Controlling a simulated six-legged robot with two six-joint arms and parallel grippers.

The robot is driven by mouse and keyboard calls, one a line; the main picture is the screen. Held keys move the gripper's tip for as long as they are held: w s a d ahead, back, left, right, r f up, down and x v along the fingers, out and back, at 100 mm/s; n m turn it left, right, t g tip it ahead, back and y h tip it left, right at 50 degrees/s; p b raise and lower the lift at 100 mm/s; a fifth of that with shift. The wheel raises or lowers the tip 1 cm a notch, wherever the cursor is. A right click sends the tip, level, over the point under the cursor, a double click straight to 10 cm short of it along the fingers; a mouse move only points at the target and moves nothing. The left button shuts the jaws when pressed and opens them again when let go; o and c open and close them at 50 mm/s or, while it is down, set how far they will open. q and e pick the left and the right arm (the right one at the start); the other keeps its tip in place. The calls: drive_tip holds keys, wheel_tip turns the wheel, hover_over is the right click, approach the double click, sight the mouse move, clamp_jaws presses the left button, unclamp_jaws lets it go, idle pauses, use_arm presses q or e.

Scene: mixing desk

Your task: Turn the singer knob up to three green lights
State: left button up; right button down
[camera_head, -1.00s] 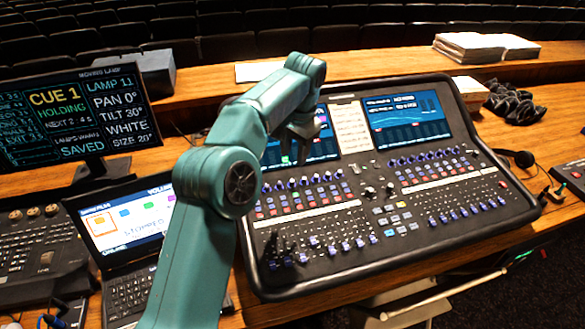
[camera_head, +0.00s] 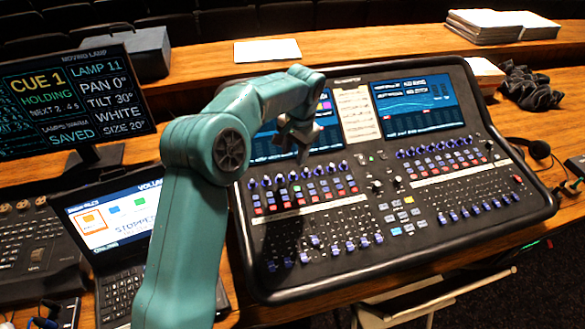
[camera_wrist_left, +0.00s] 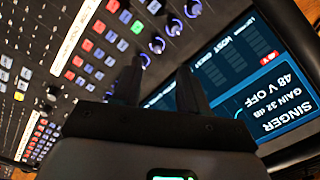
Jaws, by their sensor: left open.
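The mixing desk (camera_head: 345,215) has a row of blue-capped knobs (camera_head: 297,176) just below its left screen (camera_head: 268,150). In the left wrist view, several such knobs (camera_wrist_left: 156,45) show beyond and beside the fingers. The screen there (camera_wrist_left: 270,95) reads SINGER, GAIN 32 dB and 48 V OFF. I cannot tell which knob is the singer's. My left gripper (camera_head: 304,146) hangs above the lower part of the left screen, close to the knob row. In the wrist view its two dark fingers (camera_wrist_left: 160,88) are apart with nothing held between them. My right gripper is not in view.
A second desk screen (camera_head: 415,105) shows at the right. A laptop (camera_head: 120,225) and a cue monitor (camera_head: 75,105) stand at the left. A headset (camera_head: 540,150) lies at the right edge. Paper stacks (camera_head: 500,25) lie on the back ledge.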

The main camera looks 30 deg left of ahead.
sight(293, 173)
use_arm(q)
drive_tip(key=f, duration=0.5)
drive_tip(key=f+p, duration=0.1)
drive_tip(key=f, duration=0.1)
drive_tip(key=shift+w+a+f, duration=0.1)
drive_tip(key=shift+a+f, duration=0.25)
drive_tip(key=shift+w+d, duration=0.15)
drive_tip(key=shift+d, duration=0.05)
drive_tip(key=shift+a, duration=0.1)
clamp_jaws()
